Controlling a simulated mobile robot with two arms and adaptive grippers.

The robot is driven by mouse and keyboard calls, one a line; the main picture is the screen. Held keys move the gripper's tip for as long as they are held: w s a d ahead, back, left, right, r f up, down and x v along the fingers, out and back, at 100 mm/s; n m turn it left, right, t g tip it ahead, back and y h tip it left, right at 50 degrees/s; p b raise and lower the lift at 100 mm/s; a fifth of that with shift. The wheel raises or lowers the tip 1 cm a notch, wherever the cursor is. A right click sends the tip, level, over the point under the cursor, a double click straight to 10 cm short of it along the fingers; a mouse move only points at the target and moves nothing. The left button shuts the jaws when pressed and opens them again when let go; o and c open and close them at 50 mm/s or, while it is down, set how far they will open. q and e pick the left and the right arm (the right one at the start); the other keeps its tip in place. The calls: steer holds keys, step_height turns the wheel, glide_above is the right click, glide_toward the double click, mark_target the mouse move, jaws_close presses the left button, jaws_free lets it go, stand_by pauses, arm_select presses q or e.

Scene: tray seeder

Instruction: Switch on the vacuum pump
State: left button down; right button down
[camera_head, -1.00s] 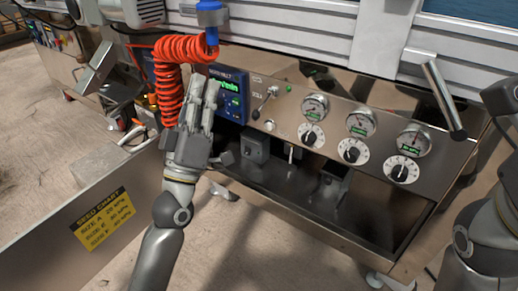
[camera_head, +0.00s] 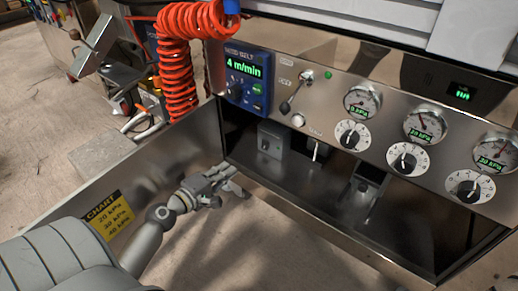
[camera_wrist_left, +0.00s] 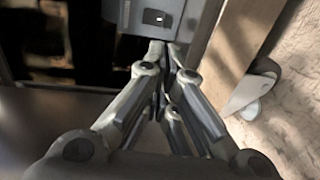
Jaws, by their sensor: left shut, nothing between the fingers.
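A grey box (camera_head: 271,139) sits under the steel panel, in the cabinet opening. In the left wrist view, a grey housing with a small dark switch (camera_wrist_left: 153,17) lies just ahead of my fingertips; it appears to be this box. No label names it as the vacuum pump, and the switch position is unclear. My left gripper (camera_head: 236,180) is shut and empty, below and left of the box in the head view. It also shows in the left wrist view (camera_wrist_left: 167,50), fingers together close to the housing; contact cannot be told. My right gripper is out of view.
The steel panel carries a blue display unit (camera_head: 248,82), a lever (camera_head: 296,93), a lit green lamp (camera_head: 328,75), gauges and dials (camera_head: 352,136). A red coiled hose (camera_head: 180,80) hangs at left. A steel side plate (camera_head: 165,165) stands beside my left arm.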

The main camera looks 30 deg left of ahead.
arm_select(q)
steer(key=b, duration=0.3)
glide_toward(265, 144)
steer(key=w+f, duration=0.1)
steer(key=w, duration=0.2)
steer(key=w+a+f, duration=0.1)
steer(key=w, duration=0.1)
steer(key=shift+w+a+f, duration=0.15)
steer(key=shift+w+f, duration=0.15)
steer(key=shift+f, duration=0.05)
steer(key=shift+w+b, duration=0.35)
steer(key=shift+w, duration=0.45)
